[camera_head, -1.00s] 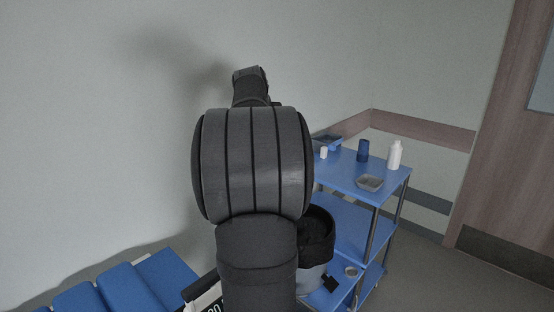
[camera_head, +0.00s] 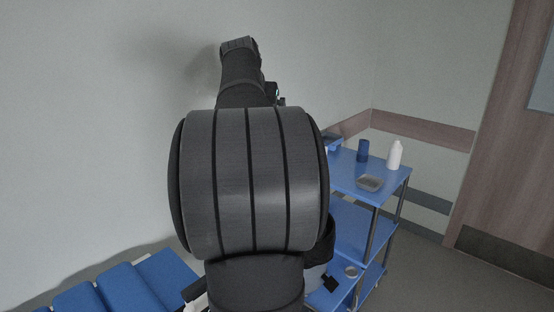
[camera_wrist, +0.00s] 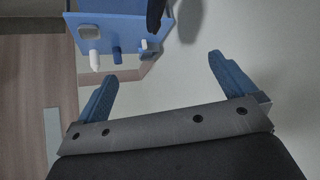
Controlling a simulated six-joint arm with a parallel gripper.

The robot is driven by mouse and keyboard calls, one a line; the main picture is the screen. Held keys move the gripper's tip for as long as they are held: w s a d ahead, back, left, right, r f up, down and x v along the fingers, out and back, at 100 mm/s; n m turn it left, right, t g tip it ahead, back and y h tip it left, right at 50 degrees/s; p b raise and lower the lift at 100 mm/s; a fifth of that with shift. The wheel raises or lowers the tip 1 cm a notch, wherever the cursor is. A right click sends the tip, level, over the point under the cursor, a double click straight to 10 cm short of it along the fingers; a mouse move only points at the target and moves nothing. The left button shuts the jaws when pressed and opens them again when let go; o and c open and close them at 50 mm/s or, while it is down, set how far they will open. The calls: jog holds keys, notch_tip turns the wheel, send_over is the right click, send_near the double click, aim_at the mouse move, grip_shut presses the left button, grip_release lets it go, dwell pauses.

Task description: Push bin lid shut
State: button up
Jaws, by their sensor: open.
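In the head view my gripper is hidden behind my arm.
A blue padded seat (camera_head: 133,289) is at lower left. The wall is close behind my arm. Floor is free at right.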

jog(key=shift+s+a+r, duration=0.1)
jog(key=shift+s+r, duration=0.35)
jog(key=shift+r, duration=0.1)
